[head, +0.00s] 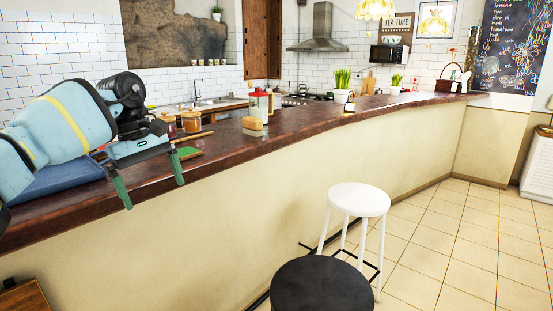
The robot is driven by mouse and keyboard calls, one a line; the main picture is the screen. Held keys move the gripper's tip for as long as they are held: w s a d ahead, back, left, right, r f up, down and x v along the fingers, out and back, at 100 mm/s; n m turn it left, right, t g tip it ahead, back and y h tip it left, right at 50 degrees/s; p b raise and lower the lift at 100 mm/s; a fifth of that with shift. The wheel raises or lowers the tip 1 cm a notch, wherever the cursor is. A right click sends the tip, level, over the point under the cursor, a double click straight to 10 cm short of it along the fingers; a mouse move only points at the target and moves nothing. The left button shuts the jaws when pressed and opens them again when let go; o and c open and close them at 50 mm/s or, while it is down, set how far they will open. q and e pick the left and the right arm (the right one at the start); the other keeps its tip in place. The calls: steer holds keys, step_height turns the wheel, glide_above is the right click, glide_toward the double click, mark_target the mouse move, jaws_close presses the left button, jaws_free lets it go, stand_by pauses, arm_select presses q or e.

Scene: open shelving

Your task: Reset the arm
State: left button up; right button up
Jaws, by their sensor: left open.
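My left arm comes in from the left over the brown counter (350,118). My left gripper (151,188) hangs at the counter's front edge with its green fingers apart and nothing between them. The fingertips reach down in front of the pale counter wall. My right gripper is not in view.
A blue item (62,178) lies under my arm. A white stool (359,199) and black stool (321,288) stand in front. Tiled floor (440,225) is free at right.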

arm_select(q)
steer(key=s+d+f+n+g+h, duration=0.1)
steer(key=s+d+f+h, duration=0.15)
steer(key=d+f, duration=0.7)
steer(key=s+d+f+n+g+h, duration=0.15)
steer(key=d+f+h, duration=0.25)
steer(key=d+f, duration=0.5)
steer(key=s+d+f+n+t+h, duration=0.55)
steer(key=s+d+n+h, duration=0.5)
steer(key=n, duration=0.45)
steer(key=s+a+f+n+t+y, duration=0.3)
steer(key=a+f+n+t+y, duration=0.35)
steer(key=n, duration=0.85)
steer(key=s+a+f+n+t+y, duration=0.35)
steer(key=f+n+t, duration=0.45)
steer(key=n, duration=0.7)
steer(key=s+a+f+n+g+y, duration=0.3)
steer(key=s+a+f+n, duration=0.3)
steer(key=s, duration=0.3)
steer(key=s+a+f+n+g+y, duration=0.4)
steer(key=s+a+f+n, duration=0.2)
steer(key=s, duration=0.4)
steer(key=shift+a+f+n+g, duration=0.35)
steer(key=shift+a+f, duration=0.25)
steer(key=shift+a, duration=0.25)
